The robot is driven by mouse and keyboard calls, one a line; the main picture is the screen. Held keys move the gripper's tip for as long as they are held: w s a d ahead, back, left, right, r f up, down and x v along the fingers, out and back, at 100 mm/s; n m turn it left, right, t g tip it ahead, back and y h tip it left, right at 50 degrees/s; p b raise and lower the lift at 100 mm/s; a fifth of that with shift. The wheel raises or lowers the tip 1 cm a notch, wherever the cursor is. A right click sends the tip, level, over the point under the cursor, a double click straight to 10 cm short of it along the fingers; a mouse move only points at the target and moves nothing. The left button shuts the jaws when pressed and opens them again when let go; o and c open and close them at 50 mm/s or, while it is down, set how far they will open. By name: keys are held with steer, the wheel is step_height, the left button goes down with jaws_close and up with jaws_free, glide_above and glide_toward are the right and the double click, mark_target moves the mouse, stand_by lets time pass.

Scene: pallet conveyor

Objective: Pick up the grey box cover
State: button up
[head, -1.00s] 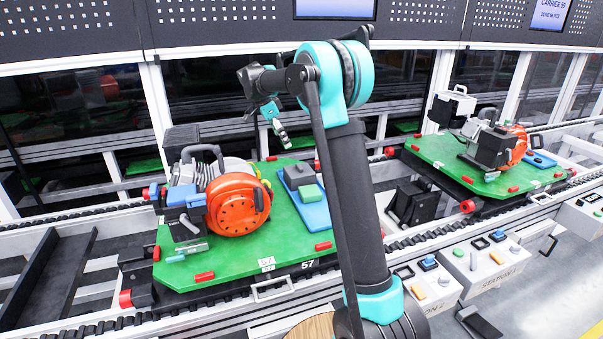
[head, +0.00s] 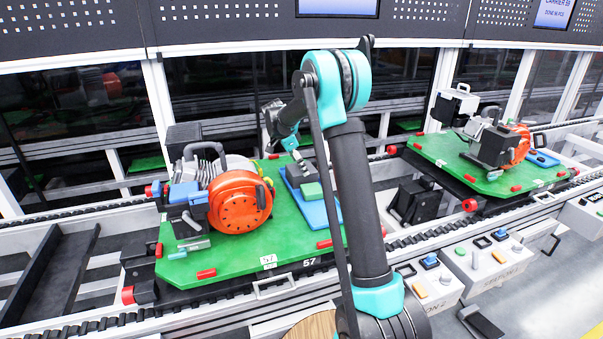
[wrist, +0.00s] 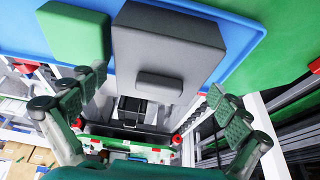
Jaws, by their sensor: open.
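The grey box cover (head: 298,172) sits on a blue tray (head: 327,215) at the right part of the green pallet marked 57. In the wrist view the cover (wrist: 165,38) is a dark grey block with a small raised bar on its near face. A green block (head: 312,191) lies beside it, and shows left of it in the wrist view (wrist: 75,32). My gripper (head: 296,153) is just above the cover, pointing down. In the wrist view its two fingers (wrist: 157,107) are spread wide and empty, apart from the cover. The exact gap is hard to tell.
An orange round engine housing (head: 240,202) with grey and blue parts stands on the pallet (head: 240,255) left of the cover. A second loaded green pallet (head: 440,150) is at right. Conveyor rails run below, and a glazed white-framed wall stands behind.

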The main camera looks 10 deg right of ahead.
steer(key=shift+d+f, duration=0.25)
steer(key=shift+f, duration=0.45)
steer(key=shift+c, duration=0.2)
steer(key=c, duration=0.9)
steer(key=shift+c, duration=0.2)
step_height(320, 180, up, 25)
